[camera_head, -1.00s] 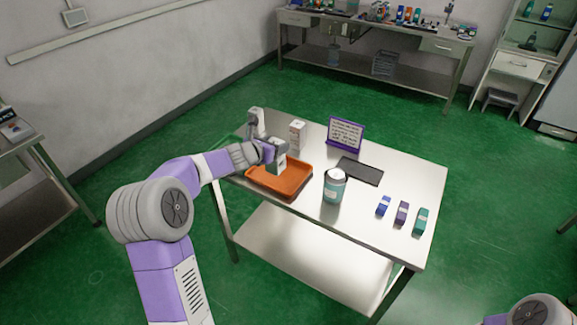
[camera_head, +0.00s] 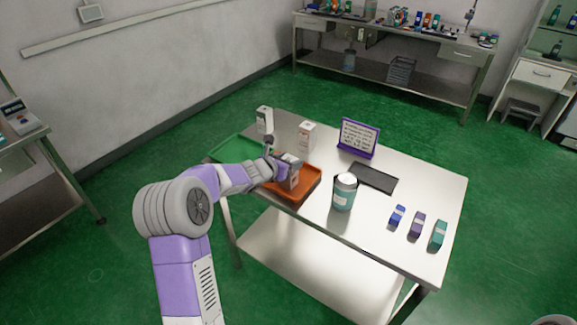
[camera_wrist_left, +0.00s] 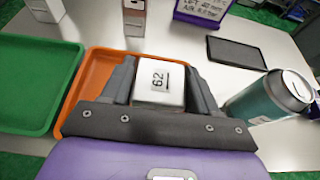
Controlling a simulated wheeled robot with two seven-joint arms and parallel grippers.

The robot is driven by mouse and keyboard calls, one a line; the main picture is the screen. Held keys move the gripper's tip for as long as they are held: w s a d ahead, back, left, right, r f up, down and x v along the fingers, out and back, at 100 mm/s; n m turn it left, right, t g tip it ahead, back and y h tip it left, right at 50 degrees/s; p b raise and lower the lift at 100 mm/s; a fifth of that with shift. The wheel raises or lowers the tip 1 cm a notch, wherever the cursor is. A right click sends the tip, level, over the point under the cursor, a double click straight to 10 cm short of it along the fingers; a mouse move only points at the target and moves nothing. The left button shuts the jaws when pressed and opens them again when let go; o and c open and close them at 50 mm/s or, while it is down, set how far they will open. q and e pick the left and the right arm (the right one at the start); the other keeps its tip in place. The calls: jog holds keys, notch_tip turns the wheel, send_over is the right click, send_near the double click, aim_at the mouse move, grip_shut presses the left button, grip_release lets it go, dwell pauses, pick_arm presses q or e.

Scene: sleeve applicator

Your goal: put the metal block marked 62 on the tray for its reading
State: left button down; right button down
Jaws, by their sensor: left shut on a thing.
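The metal block marked 62 (camera_wrist_left: 158,82) is between the fingers of my left gripper (camera_wrist_left: 160,88), its number facing the camera in the left wrist view. In the head view my left gripper (camera_head: 282,168) holds the block (camera_head: 292,178) over the orange tray (camera_head: 312,186). I cannot tell whether the block touches the tray. The orange tray (camera_wrist_left: 92,74) is partly hidden behind the fingers in the left wrist view. A green tray (camera_wrist_left: 32,85) lies to its left and also shows in the head view (camera_head: 233,150). My right gripper is out of view.
Two pale upright blocks (camera_head: 265,121) (camera_head: 307,135) stand at the table's back. A purple-framed sign (camera_head: 358,138), a dark flat pad (camera_head: 373,178) and a teal can (camera_head: 343,193) are right of the orange tray. Three small coloured blocks (camera_head: 416,224) stand farther right.

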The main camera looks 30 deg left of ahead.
pick_arm(q)
jog(key=shift+r, duration=0.1)
jog(key=shift+c, duration=1.4)
grip_release()
jog(key=shift+f, duration=0.2)
